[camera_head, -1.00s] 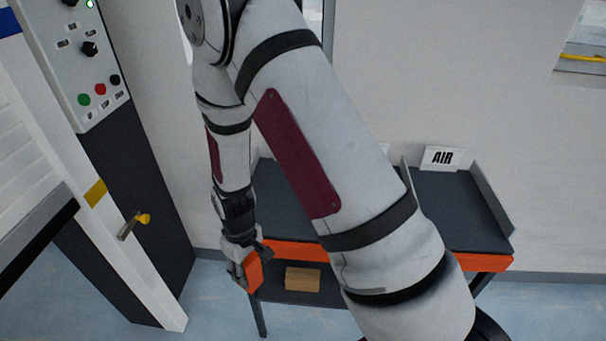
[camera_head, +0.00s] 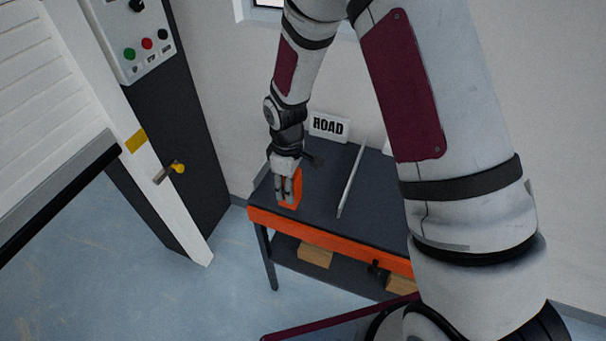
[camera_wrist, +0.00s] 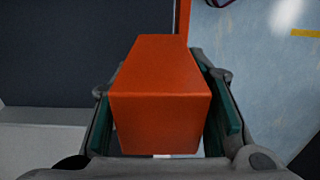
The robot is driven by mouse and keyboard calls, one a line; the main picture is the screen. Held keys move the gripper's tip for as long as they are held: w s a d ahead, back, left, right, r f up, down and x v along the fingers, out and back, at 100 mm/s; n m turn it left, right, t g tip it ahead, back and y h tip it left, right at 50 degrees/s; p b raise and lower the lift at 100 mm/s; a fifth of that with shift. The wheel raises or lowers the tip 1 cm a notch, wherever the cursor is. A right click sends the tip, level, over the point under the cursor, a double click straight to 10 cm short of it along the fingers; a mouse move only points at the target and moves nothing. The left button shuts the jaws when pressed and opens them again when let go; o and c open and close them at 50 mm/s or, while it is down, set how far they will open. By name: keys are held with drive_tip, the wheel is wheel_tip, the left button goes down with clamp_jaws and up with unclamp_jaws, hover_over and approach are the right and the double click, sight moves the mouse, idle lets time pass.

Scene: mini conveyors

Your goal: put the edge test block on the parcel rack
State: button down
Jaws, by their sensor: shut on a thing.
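The edge test block is an orange box (camera_head: 291,188), held upright in my gripper (camera_head: 285,186) in the head view. In the wrist view the orange block (camera_wrist: 158,95) fills the middle, with a green-padded finger on each side of it. My gripper is shut on it. The parcel rack (camera_head: 325,212) is a dark-topped table with an orange front edge. I cannot tell whether the block's underside touches the top.
A thin upright divider (camera_head: 352,180) splits the rack top to the right of the block. Cardboard boxes (camera_head: 315,255) lie on the lower shelf. A control post with a yellow-knobbed handle (camera_head: 177,168) stands at the left.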

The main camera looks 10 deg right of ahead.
drive_tip(key=shift+w+d+f+p, duration=0.2)
drive_tip(key=shift+w+d+f, duration=0.5)
drive_tip(key=shift+w, duration=0.25)
drive_tip(key=shift+w+d+f+p, duration=0.2)
drive_tip(key=shift+w+d+f, duration=0.55)
drive_tip(key=shift+w, duration=0.25)
drive_tip(key=shift+w+d+f+p, duration=0.2)
drive_tip(key=shift+w+d+f, duration=0.5)
drive_tip(key=shift+w, duration=0.25)
drive_tip(key=c, duration=0.9)
unclamp_jaws()
drive_tip(key=shift+f, duration=0.1)
drive_tip(key=shift+c, duration=0.2)
